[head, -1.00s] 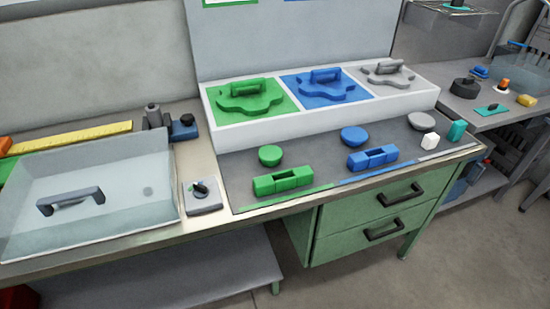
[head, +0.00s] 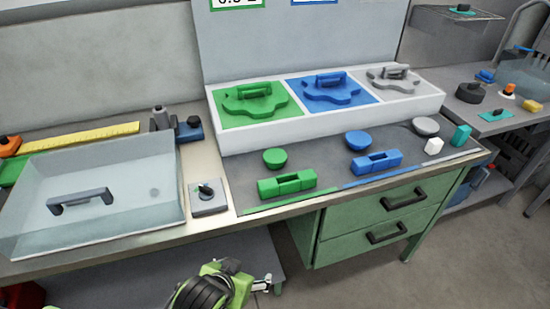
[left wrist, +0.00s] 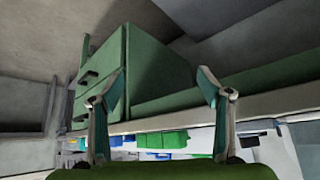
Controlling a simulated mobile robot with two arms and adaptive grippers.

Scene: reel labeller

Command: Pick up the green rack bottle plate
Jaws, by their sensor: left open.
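The green bottle plate (head: 247,106) lies in the left compartment of the white rack (head: 330,126) at the back of the bench. It is flat with a wavy outline and a raised handle on top, and the compartment floor under it is also green. My left gripper (head: 262,283) is low in the head view, in front of the bench and well apart from the plate. In the left wrist view its two fingers (left wrist: 161,76) are spread with nothing between them. That view looks at the green drawer unit (left wrist: 150,62) and the bench edge. My right gripper is not in view.
A blue plate (head: 325,92) and a grey plate (head: 392,80) lie in the other compartments. In front of the rack are a green knob (head: 275,158), a green block (head: 287,184) and a blue block (head: 377,163). A clear cover (head: 100,215) stands at left beside a switch box (head: 208,198).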

